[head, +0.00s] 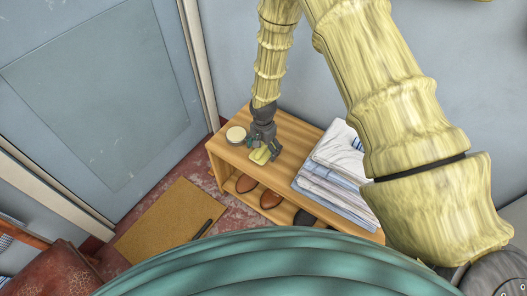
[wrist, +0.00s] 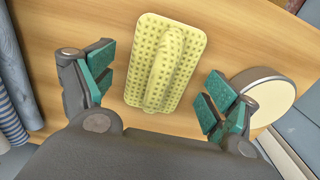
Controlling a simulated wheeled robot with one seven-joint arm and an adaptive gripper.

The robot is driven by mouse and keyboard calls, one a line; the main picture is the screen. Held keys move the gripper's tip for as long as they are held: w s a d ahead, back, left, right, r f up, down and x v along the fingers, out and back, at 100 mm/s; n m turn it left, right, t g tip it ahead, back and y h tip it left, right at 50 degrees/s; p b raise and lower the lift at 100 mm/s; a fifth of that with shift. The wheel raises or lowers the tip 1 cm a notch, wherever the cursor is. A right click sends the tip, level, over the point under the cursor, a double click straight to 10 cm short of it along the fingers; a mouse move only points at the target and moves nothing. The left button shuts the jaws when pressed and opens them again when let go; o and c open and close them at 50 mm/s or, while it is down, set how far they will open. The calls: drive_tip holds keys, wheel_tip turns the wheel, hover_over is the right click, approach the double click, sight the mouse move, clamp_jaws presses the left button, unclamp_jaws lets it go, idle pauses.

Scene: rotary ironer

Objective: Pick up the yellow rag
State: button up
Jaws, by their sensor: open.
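The yellow rag (wrist: 184,63) is a pale yellow, dotted rectangle with a raised fold along its middle. It lies flat on the wooden bench top. In the head view the rag (head: 260,156) is small and partly covered by my gripper (head: 264,150). In the wrist view my gripper (wrist: 157,92) is open, with one green-padded finger on each side of the rag. The fingers look apart from the rag, and nothing is held. I cannot tell the exact height of the fingertips above the bench.
A round tin with a cream lid (head: 236,134) stands close by my gripper and shows near the right finger in the wrist view (wrist: 262,95). Folded striped cloths (head: 335,175) are stacked on the wooden bench (head: 291,130). Shoes (head: 270,199) sit on its lower shelf. A wall stands behind.

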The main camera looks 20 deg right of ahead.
sight(263, 147)
drive_tip(key=c, duration=1.1)
drive_tip(key=shift+r, duration=0.1)
drive_tip(key=shift+r, duration=0.25)
wheel_tip(263, 147, up, 3)
drive_tip(key=shift+r, duration=0.15)
drive_tip(key=s+a, duration=0.2)
drive_tip(key=s, duration=0.6)
drive_tip(key=s+a+r, duration=0.1)
drive_tip(key=s, duration=0.6)
drive_tip(key=shift+s+a, duration=0.35)
drive_tip(key=o, duration=0.4)
drive_tip(key=c, duration=0.3)
